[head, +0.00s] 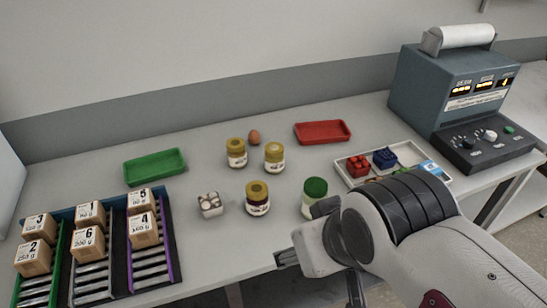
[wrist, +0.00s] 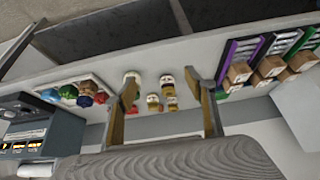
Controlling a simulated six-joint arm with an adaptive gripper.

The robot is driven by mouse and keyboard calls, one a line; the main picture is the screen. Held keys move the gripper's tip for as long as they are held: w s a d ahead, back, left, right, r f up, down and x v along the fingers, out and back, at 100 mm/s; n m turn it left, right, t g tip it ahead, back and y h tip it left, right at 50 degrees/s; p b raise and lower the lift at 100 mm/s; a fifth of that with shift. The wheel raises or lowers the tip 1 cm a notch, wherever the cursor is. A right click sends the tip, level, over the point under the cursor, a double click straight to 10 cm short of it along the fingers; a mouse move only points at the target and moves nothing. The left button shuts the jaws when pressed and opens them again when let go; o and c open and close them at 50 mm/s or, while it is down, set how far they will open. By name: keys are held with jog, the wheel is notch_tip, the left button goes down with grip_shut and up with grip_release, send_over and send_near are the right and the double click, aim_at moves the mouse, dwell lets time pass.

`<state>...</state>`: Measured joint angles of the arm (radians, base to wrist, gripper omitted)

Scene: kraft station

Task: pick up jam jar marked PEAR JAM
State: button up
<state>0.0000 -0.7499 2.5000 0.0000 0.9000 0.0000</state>
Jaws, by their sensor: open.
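Three gold-lidded jars stand on the table in the head view: one at the back left (head: 236,153), one at the back right (head: 274,157), and one with dark contents in front (head: 257,198). A green-lidded jar (head: 315,195) stands right of the front one, partly behind my arm. The labels are too small to read, so I cannot tell which is PEAR JAM. My gripper (head: 287,258) is at the table's front edge, apart from the jars. In the wrist view my gripper (wrist: 160,78) is open and empty, with the jars seen beyond and between its fingers.
Green (head: 155,167) and red (head: 323,132) trays lie behind. A rack of numbered boxes (head: 176,268) is left; a white tray (head: 440,179) of coloured items and a machine (head: 440,85) are right.

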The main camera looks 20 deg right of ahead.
jog(key=shift+o, duration=1.2)
